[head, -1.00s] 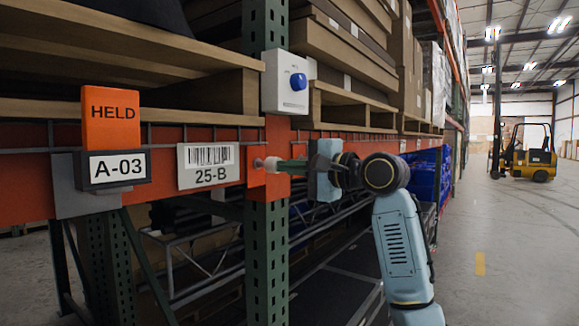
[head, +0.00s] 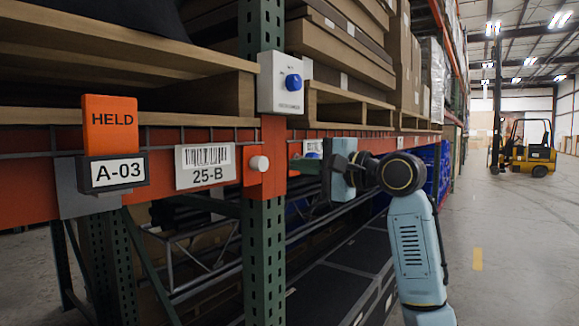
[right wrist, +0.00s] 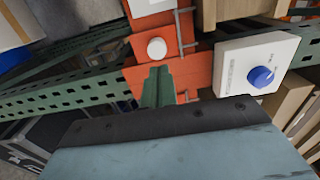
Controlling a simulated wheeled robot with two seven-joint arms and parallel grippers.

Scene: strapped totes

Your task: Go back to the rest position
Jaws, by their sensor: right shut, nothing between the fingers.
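My right gripper (head: 308,166) is in front of the orange rack beam, right of the green upright, in the head view. Its green fingers are shut with nothing between them. They also show in the right wrist view (right wrist: 158,86), pointing towards the orange beam plate. The gripper is apart from the round white knob (head: 259,163) on that plate; the knob also shows in the right wrist view (right wrist: 156,48). My left gripper is not in view.
A white box with a blue knob (head: 293,82) is on the upright above. An orange HELD tag (head: 110,122) stands over the A-03 label (head: 118,172). The 25-B label (head: 206,166) is on the beam. Open floor lies to the right, with a yellow forklift (head: 530,150) far back.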

